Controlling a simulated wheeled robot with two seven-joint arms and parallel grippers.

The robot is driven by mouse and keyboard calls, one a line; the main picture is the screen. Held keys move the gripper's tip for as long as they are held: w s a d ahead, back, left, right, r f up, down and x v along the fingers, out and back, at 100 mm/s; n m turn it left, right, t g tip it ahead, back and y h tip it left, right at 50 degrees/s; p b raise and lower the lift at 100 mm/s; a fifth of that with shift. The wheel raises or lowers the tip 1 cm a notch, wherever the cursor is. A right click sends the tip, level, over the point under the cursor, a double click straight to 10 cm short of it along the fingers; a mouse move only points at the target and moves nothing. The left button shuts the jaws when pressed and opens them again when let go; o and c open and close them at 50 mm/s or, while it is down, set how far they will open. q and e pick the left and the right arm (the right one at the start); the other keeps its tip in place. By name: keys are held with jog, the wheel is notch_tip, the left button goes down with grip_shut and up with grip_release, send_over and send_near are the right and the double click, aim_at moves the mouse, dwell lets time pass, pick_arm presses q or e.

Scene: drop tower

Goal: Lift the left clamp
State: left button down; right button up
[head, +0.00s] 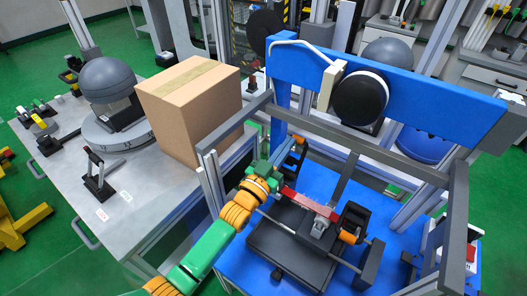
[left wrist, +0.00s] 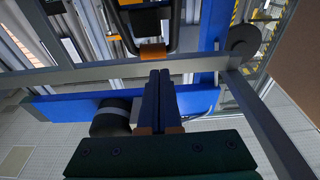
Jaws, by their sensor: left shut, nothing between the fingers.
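The left clamp (head: 299,144), black with orange parts, is at the blue drop tower, partly hidden by my left arm in the head view. In the left wrist view a black clamp frame with an orange part (left wrist: 152,52) shows just beyond my fingertips. My left gripper (left wrist: 160,74) is shut and empty, its two dark blue fingers together, apparently just short of the orange part. In the head view the left gripper (head: 279,157) is close beside the left clamp; whether they touch cannot be told. My right gripper is not in view.
A second black and orange clamp (head: 353,222) stands right of the red bar (head: 307,203) and black base plate (head: 288,248). Grey frame bars (head: 355,145) cross close around my left arm. A cardboard box (head: 190,105) sits on the grey table (head: 140,222) at left.

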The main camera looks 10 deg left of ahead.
pick_arm(q)
jog(key=shift+w+d+f, duration=0.2)
jog(key=shift+w+d, duration=0.35)
jog(key=shift+d, duration=0.1)
jog(key=shift+a, duration=0.1)
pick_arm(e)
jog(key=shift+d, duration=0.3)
pick_arm(q)
jog(key=shift+r, duration=0.15)
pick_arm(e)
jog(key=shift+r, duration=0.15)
